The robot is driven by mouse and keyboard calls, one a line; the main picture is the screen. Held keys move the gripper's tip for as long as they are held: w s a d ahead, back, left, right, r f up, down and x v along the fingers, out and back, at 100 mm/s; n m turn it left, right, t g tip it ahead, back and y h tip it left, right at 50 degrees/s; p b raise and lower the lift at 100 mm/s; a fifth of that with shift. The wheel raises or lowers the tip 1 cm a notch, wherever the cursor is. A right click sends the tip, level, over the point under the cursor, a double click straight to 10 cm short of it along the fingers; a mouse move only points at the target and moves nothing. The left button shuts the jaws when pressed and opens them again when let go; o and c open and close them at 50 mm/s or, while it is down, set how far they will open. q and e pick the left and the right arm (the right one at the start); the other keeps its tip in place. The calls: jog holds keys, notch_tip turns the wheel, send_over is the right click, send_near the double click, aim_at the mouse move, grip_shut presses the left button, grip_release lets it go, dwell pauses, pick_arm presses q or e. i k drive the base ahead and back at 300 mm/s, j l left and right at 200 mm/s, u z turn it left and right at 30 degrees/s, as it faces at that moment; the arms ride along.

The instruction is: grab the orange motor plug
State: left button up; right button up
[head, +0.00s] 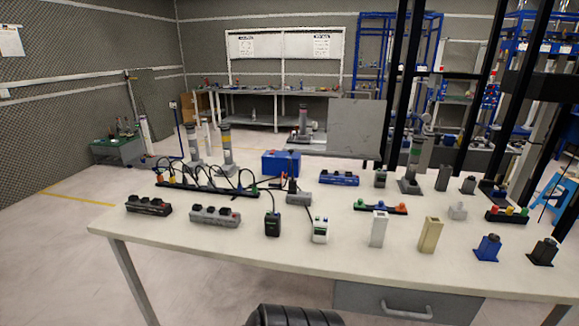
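I cannot pick out the orange motor plug with certainty. Small orange parts show on the dark strip (380,207) on the table, which carries a green, a blue-white and an orange top; the orange top (401,207) is at its right end. Another long dark strip (205,187) at the back left has coloured plugs with black cables looping from them, one of them yellow-orange (172,179). Neither of my grippers is in view.
The white table (340,262) bears several small devices, including grey and black socket blocks (215,216), a tan box (430,236) and a blue switch (487,248). Dark upright posts (397,90) stand at the right. The table's front strip is mostly clear.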

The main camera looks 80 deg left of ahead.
aim_at(160, 179)
jog(key=u, duration=3.75)
jog(key=z, duration=0.45)
jog(key=i+j+z, duration=0.3)
jog(key=j+z, duration=0.35)
jog(key=i+j+z, duration=0.3)
jog(key=j+z, duration=0.3)
